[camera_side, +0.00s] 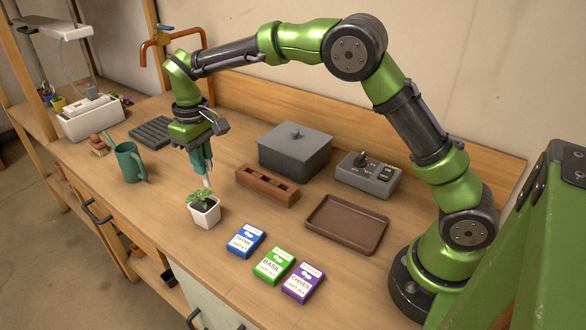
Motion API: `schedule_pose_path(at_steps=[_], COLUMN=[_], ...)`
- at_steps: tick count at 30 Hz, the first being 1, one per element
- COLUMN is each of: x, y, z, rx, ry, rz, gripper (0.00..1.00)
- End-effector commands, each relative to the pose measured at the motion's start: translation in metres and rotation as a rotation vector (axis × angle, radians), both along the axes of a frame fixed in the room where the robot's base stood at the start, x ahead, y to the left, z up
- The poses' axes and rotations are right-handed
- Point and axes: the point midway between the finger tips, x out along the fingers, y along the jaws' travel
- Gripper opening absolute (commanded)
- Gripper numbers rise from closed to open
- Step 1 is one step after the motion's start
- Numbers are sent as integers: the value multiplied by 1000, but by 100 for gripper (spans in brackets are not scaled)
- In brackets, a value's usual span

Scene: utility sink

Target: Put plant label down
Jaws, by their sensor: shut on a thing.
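My gripper (206,174) points down above the plant and is shut on the plant label (206,183). Only a small pale part of the label shows below the teal fingers. A small green plant in a square white pot (206,214) stands right under the gripper, near the front of the wooden worktop. The label's lower end is close to the leaves; I cannot tell whether it touches the plant or the soil.
Seed packets, blue (246,241), green (275,266) and purple (303,283), lie right of the pot. Behind are a brick-coloured holder (267,187), a grey lidded box (295,152), a control box (367,177) and a brown tray (346,224).

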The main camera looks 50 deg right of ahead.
Motion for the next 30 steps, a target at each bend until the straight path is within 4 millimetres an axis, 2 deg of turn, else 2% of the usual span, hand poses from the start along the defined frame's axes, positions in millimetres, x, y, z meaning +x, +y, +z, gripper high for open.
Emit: schedule_pose_path(at_steps=[3, 5, 12, 19, 24, 30], x=[8, 8, 3, 4, 4, 4], y=[4, 5, 5, 5, 5, 5], z=[14, 16, -27, -51, -75, -82], rx=[9, 13, 14, 14, 14, 15], ry=[-9, -5, 13, 10, 11, 8], rz=[-23, -32, -41, -40, -40, -40], gripper=[0, 0, 0, 0, 0, 0])
